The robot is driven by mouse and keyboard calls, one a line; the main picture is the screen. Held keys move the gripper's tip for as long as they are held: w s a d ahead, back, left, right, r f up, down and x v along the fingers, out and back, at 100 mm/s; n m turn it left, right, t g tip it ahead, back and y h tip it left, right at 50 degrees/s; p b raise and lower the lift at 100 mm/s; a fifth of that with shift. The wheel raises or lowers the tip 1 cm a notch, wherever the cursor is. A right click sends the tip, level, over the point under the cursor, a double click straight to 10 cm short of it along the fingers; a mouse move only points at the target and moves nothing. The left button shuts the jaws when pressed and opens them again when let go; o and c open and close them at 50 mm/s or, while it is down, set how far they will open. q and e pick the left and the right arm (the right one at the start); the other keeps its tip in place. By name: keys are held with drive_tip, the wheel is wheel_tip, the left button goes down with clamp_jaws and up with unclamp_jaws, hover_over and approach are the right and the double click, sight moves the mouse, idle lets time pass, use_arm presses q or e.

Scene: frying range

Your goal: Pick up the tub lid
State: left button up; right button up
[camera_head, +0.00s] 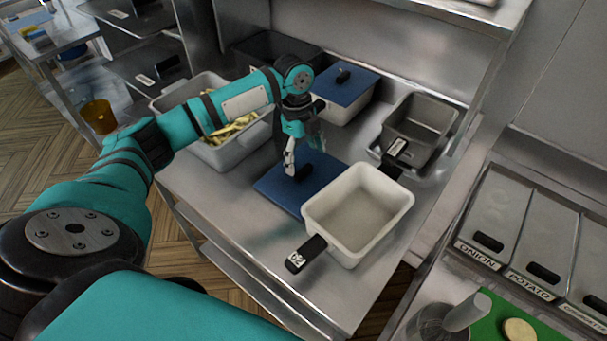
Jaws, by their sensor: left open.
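A flat blue tub lid (271,188) with a dark handle lies on the steel counter. It is tucked close beside an open, empty white tub (350,246) with a black tag marked 02. My left gripper (297,162) is open and points down over the lid, with its fingers close to the dark handle. I cannot tell whether the fingers touch the handle. The gripper hides part of the lid. Another blue lid (340,91) with a black handle sits on a white tub at the back. My right gripper is not in view.
A grey tub with yellow fries (224,157) stands on the left under my arm. A metal pan (420,117) sits at the back right. Bins labelled onion and potato (494,218) are on the right. Bare counter (230,200) shows at the front left.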

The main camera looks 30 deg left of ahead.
sight(303, 170)
use_arm(q)
drive_tip(key=f, duration=0.2)
drive_tip(key=f+p, duration=0.1)
drive_tip(key=shift+s+f, duration=0.25)
drive_tip(key=shift+f, duration=0.45)
drive_tip(key=shift+c, duration=0.4)
